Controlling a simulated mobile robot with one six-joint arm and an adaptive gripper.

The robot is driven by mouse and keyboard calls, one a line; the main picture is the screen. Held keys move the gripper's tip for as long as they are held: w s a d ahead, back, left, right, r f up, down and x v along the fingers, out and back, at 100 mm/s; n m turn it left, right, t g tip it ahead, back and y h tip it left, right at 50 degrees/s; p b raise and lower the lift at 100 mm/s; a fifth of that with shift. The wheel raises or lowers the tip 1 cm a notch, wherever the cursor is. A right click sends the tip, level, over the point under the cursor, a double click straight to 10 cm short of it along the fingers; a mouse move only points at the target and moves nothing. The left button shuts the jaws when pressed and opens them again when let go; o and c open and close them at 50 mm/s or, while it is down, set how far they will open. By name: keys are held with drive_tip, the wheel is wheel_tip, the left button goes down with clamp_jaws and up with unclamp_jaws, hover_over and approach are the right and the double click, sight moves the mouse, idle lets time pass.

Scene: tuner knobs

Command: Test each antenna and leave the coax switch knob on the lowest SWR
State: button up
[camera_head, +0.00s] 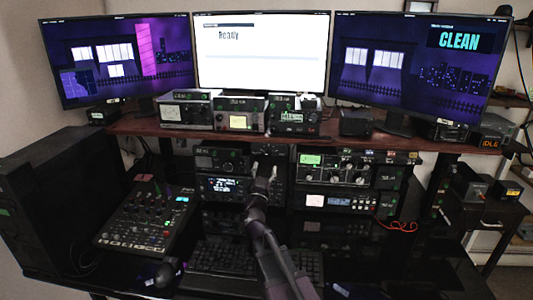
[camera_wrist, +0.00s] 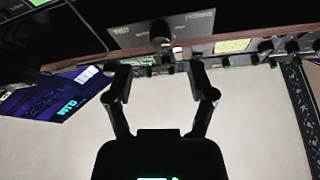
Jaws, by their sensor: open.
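A grey panel (camera_wrist: 130,38) with a round black knob (camera_wrist: 160,32) shows at the top of the wrist view; it looks like the coax switch, but its labels are too blurred to read. My gripper (camera_wrist: 159,70) is open and empty. Its fingers are spread below the knob in that view, apart from it. In the head view my gripper (camera_head: 263,170) is in front of the middle of the radio rack and hides part of it. Meters stand on the shelf: one white-faced (camera_head: 172,111), one yellow-lit (camera_head: 240,122). Their readings are too small to read.
The middle monitor (camera_head: 270,75) reads "Ready" and the right monitor (camera_head: 440,80) reads "CLEAN". A box at right (camera_head: 490,132) reads "IDLE". A mixer (camera_head: 145,215) and keyboard (camera_head: 220,258) lie on the desk. Radios (camera_head: 340,170) with knobs flank my gripper; a red cable (camera_head: 400,225) hangs at right.

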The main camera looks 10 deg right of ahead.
sight(268, 155)
drive_tip(key=shift+p+x, duration=0.8)
drive_tip(key=shift+x, duration=1.95)
clamp_jaws()
